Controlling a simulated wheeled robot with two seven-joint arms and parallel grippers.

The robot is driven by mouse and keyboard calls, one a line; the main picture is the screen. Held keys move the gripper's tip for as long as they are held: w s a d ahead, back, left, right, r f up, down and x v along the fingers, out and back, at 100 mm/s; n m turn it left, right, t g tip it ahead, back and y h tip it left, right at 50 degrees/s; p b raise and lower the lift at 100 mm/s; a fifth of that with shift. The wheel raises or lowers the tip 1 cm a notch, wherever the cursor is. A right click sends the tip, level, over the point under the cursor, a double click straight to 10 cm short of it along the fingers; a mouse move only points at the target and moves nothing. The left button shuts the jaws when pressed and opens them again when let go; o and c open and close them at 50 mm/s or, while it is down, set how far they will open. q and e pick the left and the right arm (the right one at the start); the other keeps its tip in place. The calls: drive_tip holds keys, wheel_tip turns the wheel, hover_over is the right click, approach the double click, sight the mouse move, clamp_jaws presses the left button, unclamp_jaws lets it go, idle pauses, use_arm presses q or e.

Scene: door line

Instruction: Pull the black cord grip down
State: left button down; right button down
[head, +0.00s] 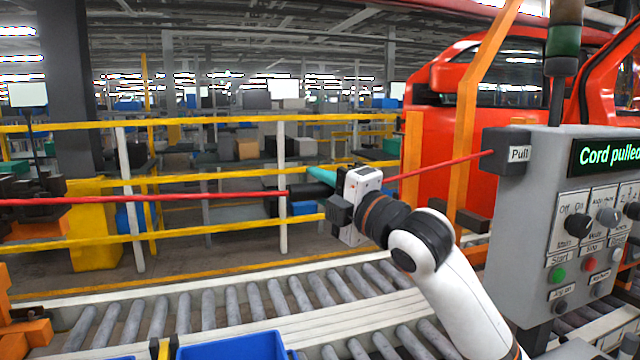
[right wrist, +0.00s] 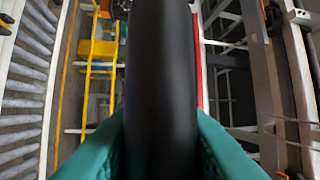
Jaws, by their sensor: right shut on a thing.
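The red cord (head: 150,200) runs across the head view from the left edge to a box marked "Pull" (head: 506,152) on the right. The black cord grip (head: 312,190) sits on the cord there. My right gripper (head: 320,182), with teal fingers, is shut on it. In the right wrist view the black grip (right wrist: 160,80) stands between the two teal fingers and fills the middle. The panel display (head: 610,152) reads "Cord pulled", cut off at the edge. My left gripper is not in view.
A grey control panel (head: 545,225) with knobs and buttons stands at the right. A roller conveyor (head: 250,297) runs below the cord, with a blue bin (head: 235,347) in front. Yellow railings (head: 215,175) stand behind, and a red car body (head: 440,130) is behind the panel.

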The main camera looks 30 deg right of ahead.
drive_tip(key=c, duration=1.1)
unclamp_jaws()
drive_tip(key=shift+f, duration=0.1)
drive_tip(key=shift+c, duration=0.2)
drive_tip(key=b+v, duration=0.6)
drive_tip(key=v, duration=0.6)
